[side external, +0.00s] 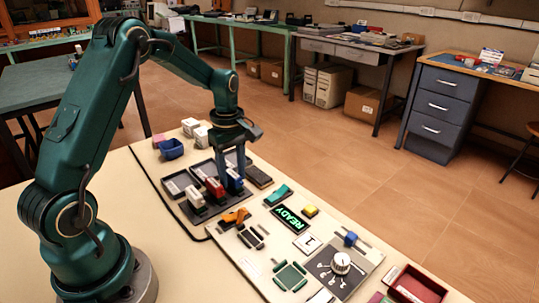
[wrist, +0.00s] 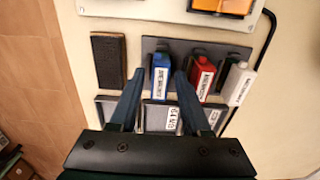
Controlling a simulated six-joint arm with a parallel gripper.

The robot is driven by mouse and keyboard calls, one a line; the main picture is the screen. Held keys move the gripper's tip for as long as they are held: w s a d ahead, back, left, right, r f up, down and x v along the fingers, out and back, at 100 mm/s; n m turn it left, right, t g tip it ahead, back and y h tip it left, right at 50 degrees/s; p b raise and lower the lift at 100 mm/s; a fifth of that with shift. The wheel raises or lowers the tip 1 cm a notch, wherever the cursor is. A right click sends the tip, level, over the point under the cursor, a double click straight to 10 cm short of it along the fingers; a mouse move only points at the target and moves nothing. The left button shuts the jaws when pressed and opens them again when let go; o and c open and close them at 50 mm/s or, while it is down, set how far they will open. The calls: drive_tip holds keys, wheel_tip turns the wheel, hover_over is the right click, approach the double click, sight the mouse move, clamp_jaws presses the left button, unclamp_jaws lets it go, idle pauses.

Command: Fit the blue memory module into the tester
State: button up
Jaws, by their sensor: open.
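The blue memory module (wrist: 161,78) stands upright in a dark rack (wrist: 225,52) in the wrist view, with a white label on its face. It also shows in the side view (side external: 235,181). My gripper (wrist: 159,72) is open, its two fingers on either side of the blue module, with no clear sign of contact. A red module (wrist: 203,75) and a white module (wrist: 240,84) stand in the same rack, to the right in the wrist view. The tester board (side external: 262,262) lies in front of the rack in the side view, with a lit READY display (side external: 289,219).
Grey labelled trays (wrist: 160,116) lie beside the rack. A dark block (wrist: 109,60) lies just left of it in the wrist view. An orange part (side external: 236,216) sits at the board's near-rack edge. A blue bin (side external: 171,149) stands further back on the table.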

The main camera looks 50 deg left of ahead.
sight(233, 173)
clamp_jaws()
drive_tip(key=shift+r, duration=3.25)
